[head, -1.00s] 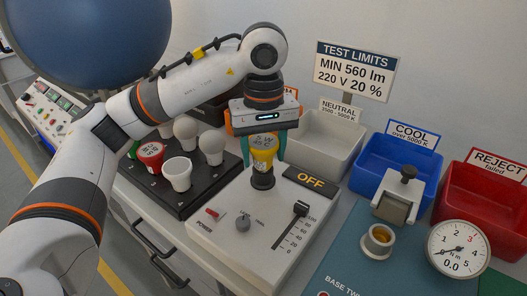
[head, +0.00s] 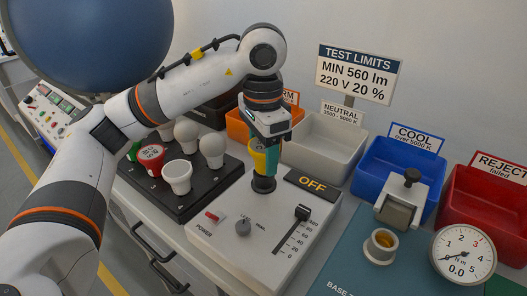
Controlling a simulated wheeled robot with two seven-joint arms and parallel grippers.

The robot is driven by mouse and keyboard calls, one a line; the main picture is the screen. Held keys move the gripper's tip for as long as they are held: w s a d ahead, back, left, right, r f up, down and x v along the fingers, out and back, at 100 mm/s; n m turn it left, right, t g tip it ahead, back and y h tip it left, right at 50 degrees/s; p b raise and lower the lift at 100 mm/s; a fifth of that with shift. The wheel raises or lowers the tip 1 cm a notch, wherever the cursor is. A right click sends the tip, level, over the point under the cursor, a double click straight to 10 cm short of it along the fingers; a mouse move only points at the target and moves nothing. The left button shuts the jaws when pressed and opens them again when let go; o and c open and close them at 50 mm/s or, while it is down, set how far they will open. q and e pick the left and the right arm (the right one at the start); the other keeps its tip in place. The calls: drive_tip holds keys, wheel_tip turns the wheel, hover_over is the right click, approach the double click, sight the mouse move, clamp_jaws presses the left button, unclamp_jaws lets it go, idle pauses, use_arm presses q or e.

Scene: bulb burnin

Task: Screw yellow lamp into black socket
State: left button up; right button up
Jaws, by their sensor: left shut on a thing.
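The yellow lamp (head: 258,160) stands upright at the black socket (head: 263,184) on the white test box. My left gripper (head: 268,158) comes down from above and is shut on the lamp, its teal fingers hiding part of it. The lamp's base meets the socket, but I cannot tell how deep it sits. The right gripper is not in view.
A black rack (head: 182,204) with several white lamps and a red one stands left. The test box (head: 225,245) has a slider and an OFF display (head: 312,184). Orange, white (head: 320,153), blue (head: 372,180) and red (head: 490,215) bins line the back. A dial gauge (head: 463,252) is at right.

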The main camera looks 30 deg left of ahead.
use_arm(q)
drive_tip(key=o, duration=0.9)
drive_tip(key=shift+w+a, duration=0.1)
drive_tip(key=shift+c, duration=0.2)
drive_tip(key=shift+f, duration=0.1)
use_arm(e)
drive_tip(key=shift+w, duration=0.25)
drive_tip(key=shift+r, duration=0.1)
